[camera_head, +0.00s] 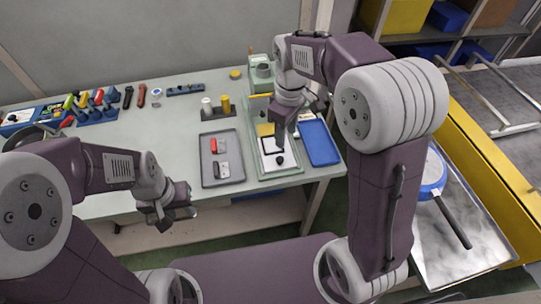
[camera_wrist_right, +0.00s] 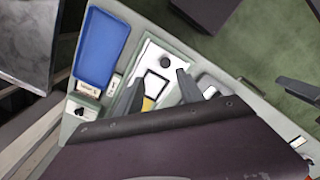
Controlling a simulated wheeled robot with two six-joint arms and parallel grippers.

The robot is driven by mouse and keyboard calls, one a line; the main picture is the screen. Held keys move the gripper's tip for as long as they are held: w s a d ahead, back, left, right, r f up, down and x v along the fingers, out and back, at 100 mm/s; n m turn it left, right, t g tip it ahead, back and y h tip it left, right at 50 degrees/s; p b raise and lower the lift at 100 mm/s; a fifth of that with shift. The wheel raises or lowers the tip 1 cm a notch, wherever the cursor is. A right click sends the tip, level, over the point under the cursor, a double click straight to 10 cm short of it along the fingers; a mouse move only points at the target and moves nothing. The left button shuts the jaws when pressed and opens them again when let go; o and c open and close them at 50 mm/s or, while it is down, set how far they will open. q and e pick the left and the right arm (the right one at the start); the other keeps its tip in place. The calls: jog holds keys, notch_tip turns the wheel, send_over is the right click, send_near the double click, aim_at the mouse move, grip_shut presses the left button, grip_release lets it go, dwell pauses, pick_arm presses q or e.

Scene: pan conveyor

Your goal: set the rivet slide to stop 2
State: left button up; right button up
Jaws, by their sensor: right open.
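A white panel (camera_head: 270,164) lies on a pale green base at the table's front edge, with a black round knob (camera_head: 280,160) and dark markings on it. It also shows in the right wrist view (camera_wrist_right: 150,58), with a black-framed window (camera_wrist_right: 156,86) and a yellow patch (camera_wrist_right: 148,103). I cannot make out which part is the rivet slide, or any stop numbers. My right gripper (camera_head: 279,138) points down over the panel. In the right wrist view its fingers (camera_wrist_right: 158,92) are apart with nothing held between them. My left gripper (camera_head: 177,212) is empty in front of the table, its fingers apart.
A blue tray (camera_head: 320,143) lies right of the panel. A grey tray (camera_head: 222,160) with a red and a grey piece lies left of it. A block with cylinders (camera_head: 219,107) stands behind. Several tools fill the left end. A blue pan (camera_head: 431,172) is at right.

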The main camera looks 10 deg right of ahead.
aim_at(280, 159)
jog(key=f, duration=0.3)
jog(key=a+f+b, duration=0.1)
jog(key=f, duration=0.6)
jog(key=shift+a+f+b, duration=0.2)
jog(key=shift+f+b, duration=0.05)
jog(key=shift+b, duration=0.1)
grip_shut()
dwell(0.9)
